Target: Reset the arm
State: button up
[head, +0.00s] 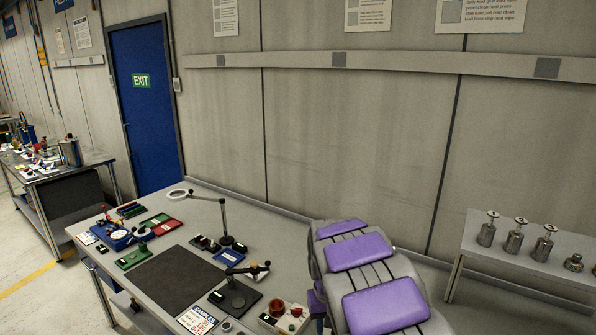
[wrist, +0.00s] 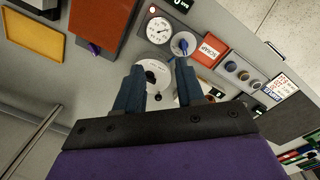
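My gripper (wrist: 160,72) shows in the wrist view with two blue fingers pointing up the picture. The fingers stand apart and nothing is clearly held between them. A pale round disc with a dark centre (wrist: 152,76) shows between and beyond the fingers; whether they touch it I cannot tell. My own grey body with purple pads fills the lower middle right of the head view. The gripper itself does not show in the head view.
The wrist view shows a gauge (wrist: 159,30), a white dish (wrist: 184,44), a red SCRAP bin (wrist: 206,51) and a yellow tray (wrist: 34,36) on a grey bench. The head view shows a workbench with a dark mat (head: 178,279), a magnifier stand (head: 226,238) and a side table with metal weights (head: 514,238).

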jog(key=s+d+r+m+b, duration=0.1)
jog(key=s+d+r, duration=0.1)
jog(key=s, duration=0.7)
jog(key=s+d+r+g+b, duration=0.1)
jog(key=s+d+r, duration=0.1)
jog(key=s, duration=0.6)
jog(key=s+d+r+m+b, duration=0.1)
jog(key=s+d+r, duration=0.15)
jog(key=s, duration=0.65)
jog(key=s+f+b, duration=0.1)
jog(key=s+f, duration=0.2)
jog(key=s, duration=0.9)
jog(key=shift+s+n+g+y, duration=0.25)
jog(key=shift+n+g+y, duration=0.05)
